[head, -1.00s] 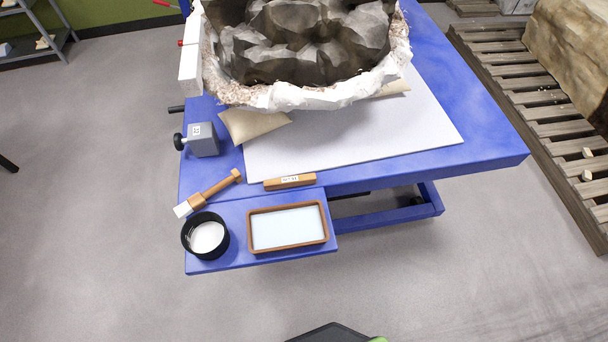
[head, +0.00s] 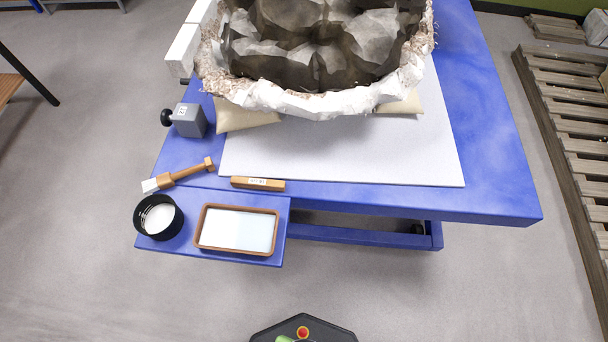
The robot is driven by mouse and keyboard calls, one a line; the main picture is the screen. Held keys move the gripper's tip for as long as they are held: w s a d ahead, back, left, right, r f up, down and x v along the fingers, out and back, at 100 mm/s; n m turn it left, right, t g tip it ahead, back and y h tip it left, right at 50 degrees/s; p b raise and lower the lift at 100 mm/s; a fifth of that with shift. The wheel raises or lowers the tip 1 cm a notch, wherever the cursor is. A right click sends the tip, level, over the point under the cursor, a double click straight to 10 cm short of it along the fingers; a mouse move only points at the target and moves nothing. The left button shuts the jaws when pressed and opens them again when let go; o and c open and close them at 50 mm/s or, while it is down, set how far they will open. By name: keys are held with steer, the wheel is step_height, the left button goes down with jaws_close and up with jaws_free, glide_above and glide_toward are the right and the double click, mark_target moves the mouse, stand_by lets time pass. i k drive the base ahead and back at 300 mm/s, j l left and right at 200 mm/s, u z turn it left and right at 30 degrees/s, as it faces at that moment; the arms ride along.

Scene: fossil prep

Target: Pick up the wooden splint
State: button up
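The wooden splint looks to be the short orange-brown bar (head: 257,184) with a white label on its side. It lies flat at the front edge of the blue table (head: 490,190), along the front left of the pale grey board (head: 410,160). It appears clear of the brush and the tray near it. My gripper is not in view.
A brush (head: 180,175) lies left of the splint. A black-rimmed jar (head: 158,217) and a brown-rimmed tray (head: 237,231) stand on the lower blue shelf in front. A grey block with a knob (head: 188,120) and a large jacketed fossil (head: 320,103) stand behind. Open floor lies in front.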

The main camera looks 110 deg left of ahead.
mark_target(236, 181)
steer(key=j+z, duration=0.1)
steer(key=z, duration=0.4)
steer(key=j+z, duration=0.15)
steer(key=z, duration=0.35)
steer(key=j+z, duration=0.1)
steer(key=z, duration=0.35)
steer(key=j+z, duration=0.1)
steer(key=z, duration=0.4)
steer(key=k+z, duration=0.1)
steer(key=z, duration=0.4)
steer(key=k+z, duration=0.1)
steer(key=z, duration=0.35)
steer(key=k+z, duration=0.1)
steer(key=z, duration=0.35)
steer(key=k+l+z, duration=0.1)
steer(key=z, duration=0.35)
steer(key=k+l+z, duration=0.1)
steer(key=z, duration=0.35)
steer(key=l+z, duration=0.1)
steer(key=z, duration=0.35)
steer(key=k+l, duration=0.05)
